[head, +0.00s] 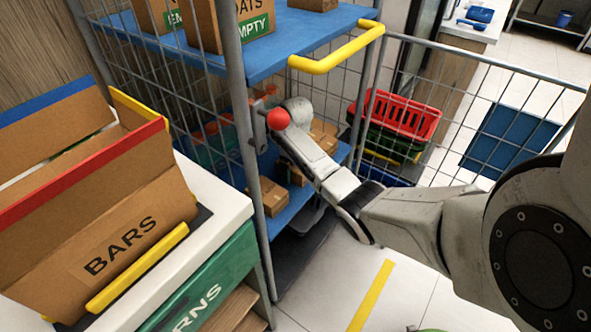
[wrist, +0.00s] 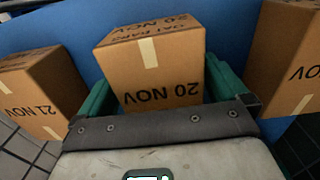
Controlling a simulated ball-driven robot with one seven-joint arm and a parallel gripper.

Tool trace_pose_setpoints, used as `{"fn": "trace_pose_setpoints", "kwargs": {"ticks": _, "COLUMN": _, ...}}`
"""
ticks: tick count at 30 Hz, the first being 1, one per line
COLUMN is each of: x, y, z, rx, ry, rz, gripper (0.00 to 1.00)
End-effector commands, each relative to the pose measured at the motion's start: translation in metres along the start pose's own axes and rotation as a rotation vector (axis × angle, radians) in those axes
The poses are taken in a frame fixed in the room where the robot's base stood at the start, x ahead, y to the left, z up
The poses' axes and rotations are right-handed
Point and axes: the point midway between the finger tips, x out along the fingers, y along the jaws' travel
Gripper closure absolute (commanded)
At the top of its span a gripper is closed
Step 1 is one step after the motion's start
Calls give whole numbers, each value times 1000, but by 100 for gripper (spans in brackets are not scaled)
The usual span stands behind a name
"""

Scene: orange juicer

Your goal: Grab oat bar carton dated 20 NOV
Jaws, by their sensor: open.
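The oat bar carton dated 20 NOV (wrist: 152,72) is a brown box with a pale tape strip. It sits in the middle of the wrist view with its print upside down. My gripper (wrist: 155,95) is open, with a green finger on each side of this carton. I cannot tell whether the fingers touch it. In the head view my arm reaches into the wire cage cart, and the gripper's fingers are hidden there. Small cartons (head: 273,196) lie on the cart's lower blue shelf (head: 297,204); I cannot read their dates from there.
A carton dated 21 NOV (wrist: 42,88) stands left of the gripper, and another NOV carton (wrist: 287,55) stands close on the right. The cart has a post (head: 240,110), a yellow handle (head: 335,52) and an upper shelf (head: 290,38). A BARS box (head: 110,225) stands at left.

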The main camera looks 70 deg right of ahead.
Motion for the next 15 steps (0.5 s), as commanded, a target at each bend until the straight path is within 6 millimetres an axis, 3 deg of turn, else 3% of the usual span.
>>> {"fn": "trace_pose_setpoints", "kwargs": {"ticks": 5, "x": 0, "y": 0, "z": 0, "rx": 0, "ry": 0, "rz": 0, "gripper": 1}}
{"fn": "trace_pose_setpoints", "kwargs": {"ticks": 15, "x": 0, "y": 0, "z": 0, "rx": -1, "ry": 0, "rz": 0, "gripper": 34}}
